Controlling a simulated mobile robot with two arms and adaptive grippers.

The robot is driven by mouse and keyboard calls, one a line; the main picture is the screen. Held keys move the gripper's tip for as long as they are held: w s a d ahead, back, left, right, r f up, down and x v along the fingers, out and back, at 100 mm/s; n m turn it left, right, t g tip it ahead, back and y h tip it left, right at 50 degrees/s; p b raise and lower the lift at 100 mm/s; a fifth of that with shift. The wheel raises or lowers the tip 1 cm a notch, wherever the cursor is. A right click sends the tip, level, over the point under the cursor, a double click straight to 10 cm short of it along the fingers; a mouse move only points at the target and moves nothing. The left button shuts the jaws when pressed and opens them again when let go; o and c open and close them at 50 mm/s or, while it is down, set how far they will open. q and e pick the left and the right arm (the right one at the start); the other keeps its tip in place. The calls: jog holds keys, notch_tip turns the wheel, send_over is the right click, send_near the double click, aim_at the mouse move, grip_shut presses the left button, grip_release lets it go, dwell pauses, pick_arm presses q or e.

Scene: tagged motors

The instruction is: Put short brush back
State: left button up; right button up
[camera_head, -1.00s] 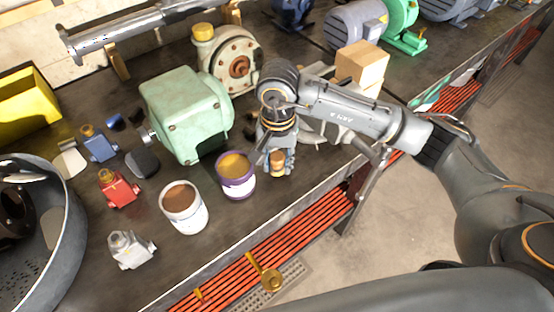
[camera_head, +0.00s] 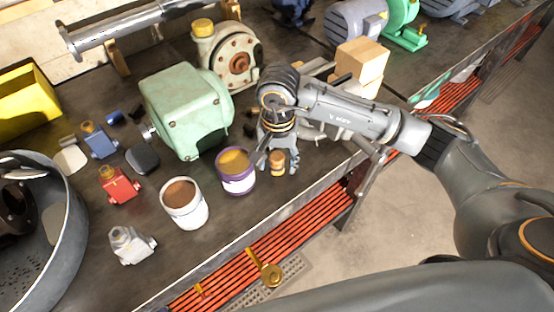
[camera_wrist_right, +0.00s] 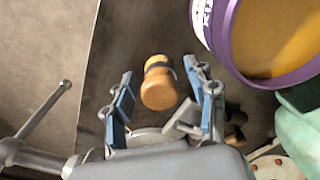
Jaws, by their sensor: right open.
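A short wooden piece with a dark band, which looks like the short brush (camera_wrist_right: 160,90), is at the bench's front edge. In the head view it (camera_head: 277,164) stands beside the purple-banded can. My right gripper (camera_head: 279,158) reaches down over it. In the right wrist view, the gripper's blue-padded fingers (camera_wrist_right: 158,88) are open, one on each side of the wooden piece, with gaps between. Its bristles cannot be made out. My left gripper is not in view.
The purple-banded can (camera_head: 237,184) of ochre paint is close left of the right gripper. A white can (camera_head: 186,212) of brown paint is further left. A green motor (camera_head: 184,118) stands behind. Wooden blocks (camera_head: 362,60) are behind my right forearm. The bench edge drops off in front.

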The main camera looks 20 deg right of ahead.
aim_at(277, 155)
jog(key=shift+r, duration=0.25)
notch_tip(277, 155, up, 11)
jog(key=shift+f+b, duration=0.2)
jog(key=shift+b, duration=1.05)
jog(key=shift+d+r, duration=0.1)
jog(key=shift+r, duration=0.5)
